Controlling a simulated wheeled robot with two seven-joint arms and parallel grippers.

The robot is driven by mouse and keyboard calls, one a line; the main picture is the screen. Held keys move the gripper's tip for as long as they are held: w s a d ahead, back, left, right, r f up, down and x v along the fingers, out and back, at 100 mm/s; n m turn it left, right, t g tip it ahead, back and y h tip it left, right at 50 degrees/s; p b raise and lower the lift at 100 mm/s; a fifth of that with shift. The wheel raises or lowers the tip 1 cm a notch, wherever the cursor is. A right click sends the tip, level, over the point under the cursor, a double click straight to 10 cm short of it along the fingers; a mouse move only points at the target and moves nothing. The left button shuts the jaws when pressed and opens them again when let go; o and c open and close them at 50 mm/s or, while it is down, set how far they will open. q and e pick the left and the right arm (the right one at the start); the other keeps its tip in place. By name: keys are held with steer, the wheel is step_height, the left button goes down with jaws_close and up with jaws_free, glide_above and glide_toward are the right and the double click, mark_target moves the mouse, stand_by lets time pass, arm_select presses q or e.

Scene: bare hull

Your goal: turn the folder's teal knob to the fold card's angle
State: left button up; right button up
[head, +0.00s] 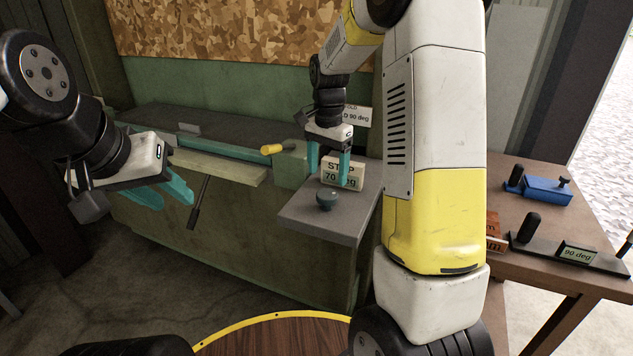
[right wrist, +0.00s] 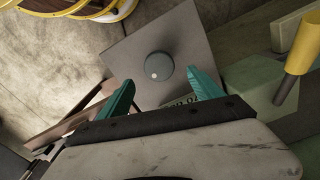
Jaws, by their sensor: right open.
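The teal knob (head: 327,198) stands on a grey plate (head: 325,222) at the folder's right end. In the right wrist view the knob (right wrist: 159,65) is round with a pale dot near its lower edge. A sign behind it (head: 342,174) reads STOP 70 deg, partly covered by my finger. The fold card (head: 362,115) behind my right arm is partly hidden; "90 deg" is legible. My right gripper (head: 328,172) is open and empty above and behind the knob, its fingertips spread, not around it.
The green folder (head: 250,245) has a yellow-ended handle (head: 271,149) left of the knob and a dark lever (head: 198,205) in front. A brown table (head: 535,220) at right holds a blue tool (head: 547,188) and a black gauge marked 90 deg (head: 572,253).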

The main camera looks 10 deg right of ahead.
mark_target(327, 193)
step_height(327, 193, down, 7)
steer(key=shift+r, duration=0.1)
stand_by(0.3)
steer(key=c, duration=1.4)
